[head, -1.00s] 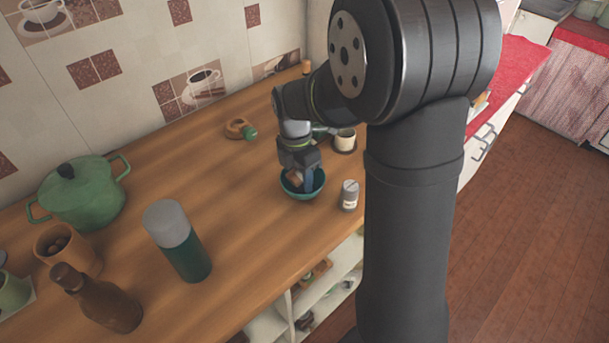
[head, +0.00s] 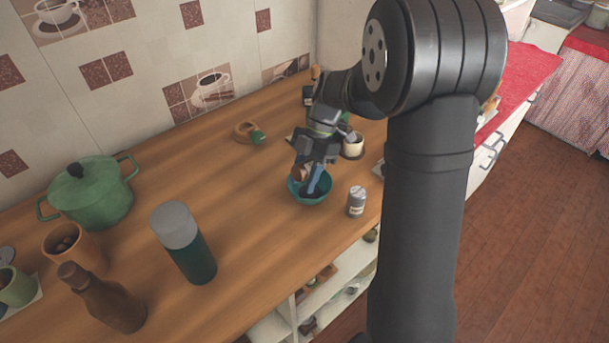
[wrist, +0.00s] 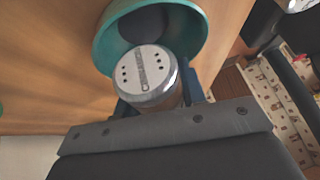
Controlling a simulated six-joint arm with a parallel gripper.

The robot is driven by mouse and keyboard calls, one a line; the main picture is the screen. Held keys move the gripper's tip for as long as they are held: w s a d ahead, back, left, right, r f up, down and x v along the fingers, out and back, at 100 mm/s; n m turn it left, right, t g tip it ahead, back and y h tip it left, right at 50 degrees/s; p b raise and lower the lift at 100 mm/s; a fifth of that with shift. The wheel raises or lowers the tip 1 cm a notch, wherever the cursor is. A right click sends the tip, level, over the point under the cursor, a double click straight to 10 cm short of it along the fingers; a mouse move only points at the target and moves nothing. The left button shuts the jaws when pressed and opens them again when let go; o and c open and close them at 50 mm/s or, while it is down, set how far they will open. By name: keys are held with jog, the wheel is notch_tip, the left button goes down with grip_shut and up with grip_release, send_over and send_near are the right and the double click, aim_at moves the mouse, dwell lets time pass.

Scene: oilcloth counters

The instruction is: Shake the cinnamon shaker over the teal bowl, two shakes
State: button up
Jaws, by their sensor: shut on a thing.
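The teal bowl (head: 312,200) sits on the wooden counter near its front edge. My gripper (head: 310,178) is tilted just above it, with a blue finger reaching down over the bowl. It is shut on the cinnamon shaker (head: 298,172), whose brownish body shows only in part beside the fingers. In the wrist view the shaker's metal lid (wrist: 146,74) with small dark holes faces the camera, between the fingers and in front of the bowl (wrist: 196,30). The bowl's inside looks dark; I cannot tell whether any powder is falling.
A second shaker (head: 356,202) with a grey lid stands just right of the bowl. A cream cup (head: 352,148) is behind it. A green-and-grey flask (head: 185,245), brown bottle (head: 105,300) and green pot (head: 90,197) stand left. The counter between flask and bowl is clear.

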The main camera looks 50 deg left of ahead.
jog(key=shift+f+t, duration=0.4)
jog(key=shift+t, duration=0.5)
jog(key=t, duration=0.2)
jog(key=w+f+t, duration=0.1)
jog(key=f+t, duration=0.1)
jog(key=t, duration=0.1)
jog(key=shift+w+f+m+t, duration=0.1)
jog(key=shift+w+m+t, duration=0.1)
jog(key=shift+m+t, duration=0.1)
jog(key=shift+w+t, duration=0.2)
jog(key=shift+t, duration=0.3)
jog(key=shift+w+r+m+t, duration=0.1)
jog(key=shift+w+r+t, duration=0.3)
jog(key=shift+r+t, duration=0.55)
jog(key=shift+w+r+m+t, duration=0.1)
jog(key=shift+w+r+t, duration=0.35)
jog(key=shift+r+t, duration=0.45)
jog(key=shift+w+r+m+t, duration=0.1)
jog(key=shift+w+r+t, duration=0.3)
jog(key=shift+r+t, duration=0.5)
jog(key=shift+s+r+t, duration=0.1)
jog(key=shift+r+t, duration=0.55)
jog(key=shift+t, duration=0.6)
jog(key=r+t, duration=0.1)
jog(key=t, duration=0.2)
jog(key=shift+r+m, duration=0.3)
jog(key=shift+r, duration=0.1)
